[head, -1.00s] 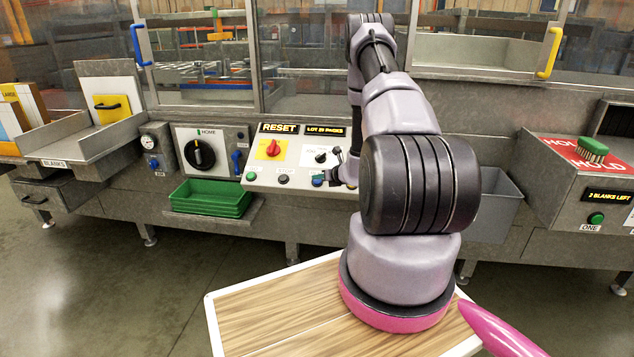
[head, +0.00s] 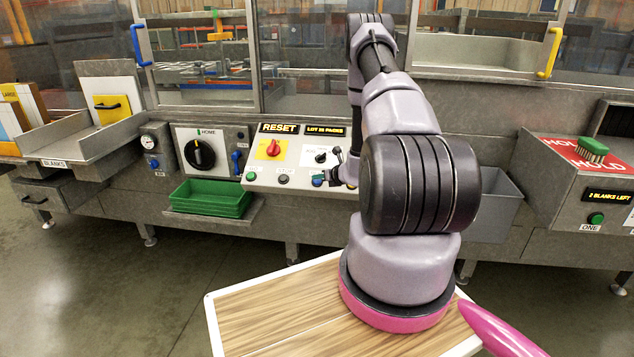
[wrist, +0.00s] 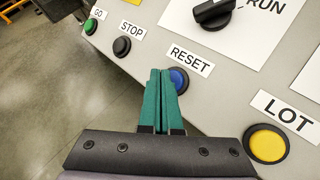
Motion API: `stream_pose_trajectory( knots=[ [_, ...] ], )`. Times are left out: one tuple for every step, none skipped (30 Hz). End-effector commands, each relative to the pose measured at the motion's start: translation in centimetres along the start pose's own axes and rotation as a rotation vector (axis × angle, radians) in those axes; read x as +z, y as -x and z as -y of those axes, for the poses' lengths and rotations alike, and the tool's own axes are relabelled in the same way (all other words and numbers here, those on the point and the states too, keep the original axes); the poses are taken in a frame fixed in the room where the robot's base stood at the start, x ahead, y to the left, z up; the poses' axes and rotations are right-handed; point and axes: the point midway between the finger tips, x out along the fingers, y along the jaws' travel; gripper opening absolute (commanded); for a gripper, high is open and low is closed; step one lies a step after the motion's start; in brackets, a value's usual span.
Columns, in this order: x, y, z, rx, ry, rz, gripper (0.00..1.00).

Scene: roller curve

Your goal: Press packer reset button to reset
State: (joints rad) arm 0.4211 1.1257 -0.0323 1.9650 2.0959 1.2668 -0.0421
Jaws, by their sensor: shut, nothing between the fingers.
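The blue reset button (wrist: 180,79) sits on the sloped grey panel, under a white RESET label (wrist: 191,61). In the wrist view my gripper (wrist: 161,74) is shut and empty, its green fingertips overlapping the left side of the button. Whether the tips touch it I cannot tell. In the head view the blue button (head: 318,180) shows at the panel's lower edge, with my gripper (head: 326,180) right beside it and partly hidden by my arm. A display (head: 279,128) above the panel reads RESET in yellow.
A black STOP button (wrist: 122,46) and a green GO button (wrist: 90,26) lie to the left. A yellow LOT button (wrist: 267,145) lies to the right. A black selector knob (wrist: 213,12) stands above. Green trays (head: 210,197) sit on a shelf at left.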

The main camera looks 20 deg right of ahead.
Motion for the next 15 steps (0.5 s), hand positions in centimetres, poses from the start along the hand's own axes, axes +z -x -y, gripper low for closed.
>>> stream_pose_trajectory(
  knots=[
    [0.00,0.00,0.00,0.000,0.000,0.000,0.00],
    [0.00,0.00,0.00,0.000,0.000,0.000,0.00],
    [0.00,0.00,0.00,0.000,0.000,0.000,0.00],
    [0.00,0.00,0.00,0.000,0.000,0.000,0.00],
    [0.00,0.00,0.00,0.000,0.000,0.000,0.00],
    [0.00,0.00,0.00,0.000,0.000,0.000,0.00],
    [0.00,0.00,0.00,0.000,0.000,0.000,0.00],
    [0.00,0.00,0.00,0.000,0.000,0.000,0.00],
    [0.00,0.00,0.00,0.000,0.000,0.000,0.00],
    [-0.01,-0.02,0.01,0.000,0.000,0.000,0.00],
    [-0.03,-0.04,0.03,0.000,0.000,0.000,0.00],
    [-0.08,-0.10,0.06,0.000,0.000,0.000,0.00],
    [-0.12,-0.15,0.11,0.000,0.000,0.000,0.00],
    [-0.17,-0.22,0.16,0.000,0.000,0.000,0.00],
    [-0.23,-0.33,0.23,0.000,0.000,0.000,0.00]
  ],
)
